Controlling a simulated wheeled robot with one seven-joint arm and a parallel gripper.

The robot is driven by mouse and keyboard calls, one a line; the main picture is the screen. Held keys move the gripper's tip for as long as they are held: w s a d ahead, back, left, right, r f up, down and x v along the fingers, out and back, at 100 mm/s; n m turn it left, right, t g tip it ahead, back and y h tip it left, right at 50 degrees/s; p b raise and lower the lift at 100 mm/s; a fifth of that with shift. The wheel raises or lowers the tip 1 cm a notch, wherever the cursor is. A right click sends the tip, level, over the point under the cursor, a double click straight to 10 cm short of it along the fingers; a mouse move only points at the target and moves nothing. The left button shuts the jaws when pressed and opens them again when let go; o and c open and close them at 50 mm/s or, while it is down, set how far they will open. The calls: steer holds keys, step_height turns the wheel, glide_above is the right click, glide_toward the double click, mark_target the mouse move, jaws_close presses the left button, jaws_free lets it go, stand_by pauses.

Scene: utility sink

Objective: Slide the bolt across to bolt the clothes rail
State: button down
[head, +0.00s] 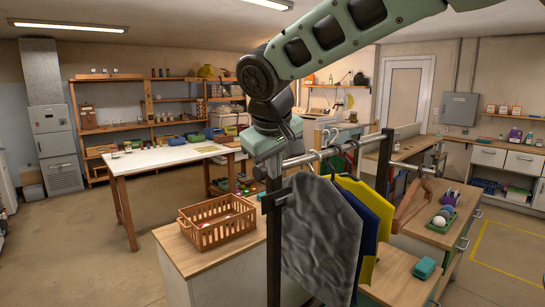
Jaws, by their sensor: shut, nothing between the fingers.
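The clothes rail has a dark upright post (273,255) and a grey top bar (338,147) running back to the right. My gripper (270,171) points down at the post's upper part, just above the fitting. Its fingers look dark and closed, with nothing seen in them. They overlap the post in this view, so contact is unclear.
A grey garment (322,238), a navy one (369,248) and a yellow one (372,208) hang right of the post. An orange basket (217,222) stands on the counter at left. A green tray (441,220) and teal block (425,267) lie at right. Open floor lies left.

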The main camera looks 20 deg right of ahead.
steer(key=b+v, duration=0.1)
steer(key=v, duration=0.3)
steer(key=shift+s+a+r, duration=0.1)
steer(key=shift+r, duration=0.1)
stand_by(0.3)
steer(key=s+a+f+n+g+y+b, duration=0.1)
steer(key=s+a+f+b, duration=0.1)
steer(key=s+f, duration=0.6)
steer(key=s+a+f+n+g+y+b, duration=0.1)
steer(key=s+a+f+n+g+b, duration=0.1)
steer(key=s+f, duration=0.7)
steer(key=s+a+f+n+g+y+b, duration=0.1)
steer(key=s+a+f+b, duration=0.3)
steer(key=s+f, duration=0.5)
step_height(320, 180, down, 6)
steer(key=shift+r+n+g+b, duration=0.2)
steer(key=shift+n+g+b, duration=0.2)
steer(key=shift+n+b, duration=0.15)
steer(key=shift+a, duration=0.1)
